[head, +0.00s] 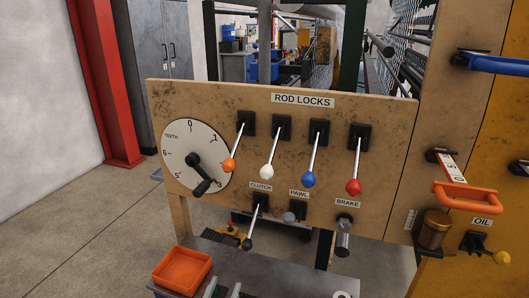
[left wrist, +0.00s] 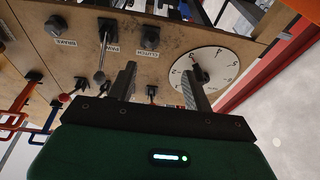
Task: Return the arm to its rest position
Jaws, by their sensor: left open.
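My left gripper (left wrist: 158,76) shows large in the left wrist view, with its two dark fingers spread apart and nothing between them. The panel lies beyond its fingertips, and I see no contact with it. In the head view, only what look like the tips of its fingers (head: 223,291) show at the bottom edge, below the panel and right of the orange tray. The rest of the left arm is out of frame there. My right gripper is in neither view.
The wooden panel (head: 240,102) carries a dial (head: 195,160), several rod-lock levers and the clutch lever (head: 255,222). An orange tray (head: 182,270) stands low at left. Open floor (head: 85,240) lies left.

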